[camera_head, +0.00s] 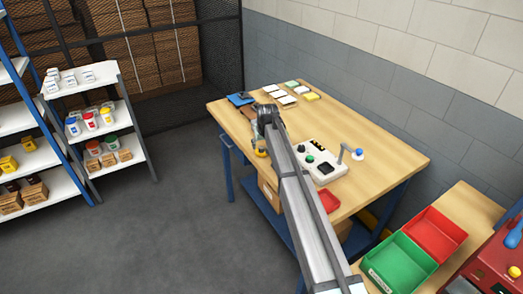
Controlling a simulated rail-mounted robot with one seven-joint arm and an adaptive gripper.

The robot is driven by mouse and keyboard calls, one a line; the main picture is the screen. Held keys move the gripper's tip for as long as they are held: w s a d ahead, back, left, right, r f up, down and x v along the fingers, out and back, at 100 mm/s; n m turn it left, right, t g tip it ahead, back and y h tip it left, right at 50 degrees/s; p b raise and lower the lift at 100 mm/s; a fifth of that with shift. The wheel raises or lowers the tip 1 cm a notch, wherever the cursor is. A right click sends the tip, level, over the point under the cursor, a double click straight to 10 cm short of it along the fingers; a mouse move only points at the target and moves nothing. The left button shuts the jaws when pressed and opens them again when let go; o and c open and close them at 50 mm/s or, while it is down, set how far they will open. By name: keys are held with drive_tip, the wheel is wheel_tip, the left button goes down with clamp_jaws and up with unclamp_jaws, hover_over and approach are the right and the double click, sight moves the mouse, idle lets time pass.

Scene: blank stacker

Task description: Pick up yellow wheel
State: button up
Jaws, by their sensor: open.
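My gripper (259,147) hangs at the far end of my arm, over the left edge of the wooden workbench (385,152). It is small in the head view and partly hidden by my arm, but it looks open. A small yellow patch (261,153) shows right at its lower end. I cannot tell whether this is the yellow wheel or part of the gripper, nor whether they touch. No other thing in view is clearly a yellow wheel.
A control box (320,160) with a lever stands right of my arm. Several pads (312,97) and a blue item (240,99) lie at the bench's back. A red tray (329,200) lies in front. Green (400,262) and red (436,234) bins stand lower right. Stocked shelves (130,165) stand left.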

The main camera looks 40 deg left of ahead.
drive_tip(key=shift+p+x, duration=0.3)
drive_tip(key=shift+x, duration=1)
clamp_jaws()
drive_tip(key=shift+r, duration=0.2)
